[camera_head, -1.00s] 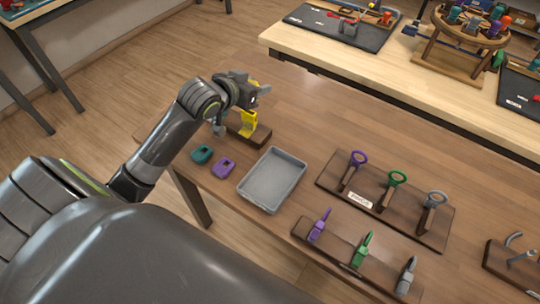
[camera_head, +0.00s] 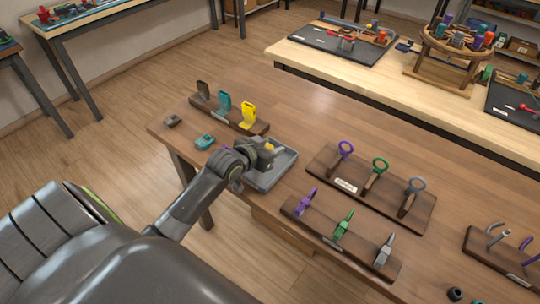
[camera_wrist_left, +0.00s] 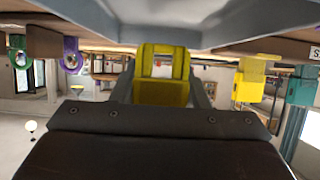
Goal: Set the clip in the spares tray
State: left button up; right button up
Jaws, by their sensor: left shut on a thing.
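My left gripper (camera_head: 266,152) is over the grey spares tray (camera_head: 284,176), partly covering it. It is shut on a yellow clip (camera_wrist_left: 162,78), which shows between the two fingers in the left wrist view. In the head view only a small yellow patch of that clip (camera_head: 269,146) shows. The tray's pale underside or wall (camera_wrist_left: 200,14) fills the top of the wrist view, close to the clip; whether they touch I cannot tell. My right gripper is not in view.
A wooden rack (camera_head: 234,119) behind holds another yellow clip (camera_head: 248,114), a teal clip (camera_head: 223,101) and a dark one. Loose teal (camera_head: 205,142) and grey (camera_head: 171,120) pieces lie left of the tray.

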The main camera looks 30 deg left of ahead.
pick_arm(q)
notch_tip(320, 180, down, 3)
jog(key=shift+s+r, duration=0.1)
jog(key=shift+r, duration=0.1)
jog(key=shift+f, duration=0.2)
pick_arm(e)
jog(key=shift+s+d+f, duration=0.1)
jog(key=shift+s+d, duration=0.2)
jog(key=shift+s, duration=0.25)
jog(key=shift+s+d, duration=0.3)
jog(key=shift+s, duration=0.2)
pick_arm(q)
jog(key=shift+f, duration=0.15)
jog(key=o, duration=1)
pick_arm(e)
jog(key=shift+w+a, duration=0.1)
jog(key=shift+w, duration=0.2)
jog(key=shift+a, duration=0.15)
